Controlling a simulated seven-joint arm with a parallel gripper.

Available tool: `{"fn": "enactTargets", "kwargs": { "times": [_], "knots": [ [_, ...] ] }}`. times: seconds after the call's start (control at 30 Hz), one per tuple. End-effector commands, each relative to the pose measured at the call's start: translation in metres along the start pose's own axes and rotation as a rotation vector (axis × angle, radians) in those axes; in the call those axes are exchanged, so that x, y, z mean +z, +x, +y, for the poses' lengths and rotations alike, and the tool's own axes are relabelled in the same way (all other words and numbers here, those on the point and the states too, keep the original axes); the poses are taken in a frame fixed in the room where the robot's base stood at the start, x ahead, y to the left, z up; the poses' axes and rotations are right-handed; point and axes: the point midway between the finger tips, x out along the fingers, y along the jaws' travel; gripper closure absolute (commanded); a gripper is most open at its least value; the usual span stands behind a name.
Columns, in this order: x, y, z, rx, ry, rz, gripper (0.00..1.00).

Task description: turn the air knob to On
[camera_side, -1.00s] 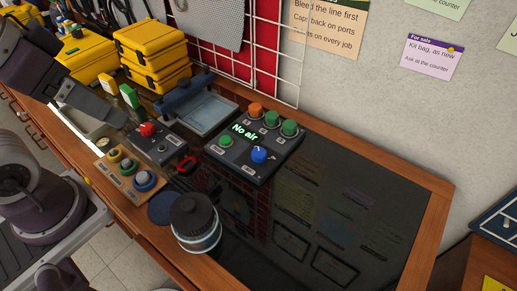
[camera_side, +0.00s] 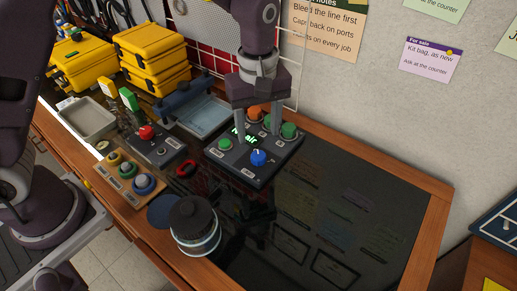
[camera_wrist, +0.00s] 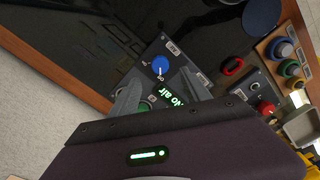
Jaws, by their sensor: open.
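The dark control box (camera_side: 241,168) stands on the black bench top. Its blue air knob (camera_side: 258,157) is at the front right of the box. The knob (camera_wrist: 159,65) also shows in the wrist view, with a light pointer mark and small labels beside it that are too small to read surely. A lit green display (camera_wrist: 174,104) reads "No air"; my fingers partly cover it in the side view. My gripper (camera_side: 256,135) is open and empty, pointing down over the box, behind the blue knob and apart from it. Its fingers (camera_wrist: 160,96) show at either side below the knob.
Green and orange knobs (camera_side: 289,130) line the back of the box, close to my fingers. A green button (camera_side: 225,144) is at its left. A black-lidded jar (camera_side: 195,225) stands in front. A red-button box (camera_side: 147,133) is left. The bench right of the box is clear.

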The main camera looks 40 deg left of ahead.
Motion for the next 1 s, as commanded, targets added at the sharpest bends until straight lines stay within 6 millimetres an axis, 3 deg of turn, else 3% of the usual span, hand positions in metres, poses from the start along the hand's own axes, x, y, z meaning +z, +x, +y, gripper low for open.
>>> {"fn": "enactTargets", "kwargs": {
  "times": [0.4, 0.7, 1.0],
  "knots": [
    [0.000, 0.068, 0.000, -0.007, -0.008, 0.000, 0.44],
    [0.000, 0.073, 0.000, -0.005, -0.007, 0.000, 0.44],
    [0.000, 0.073, 0.000, -0.005, -0.007, 0.000, 1.00]
  ]
}}
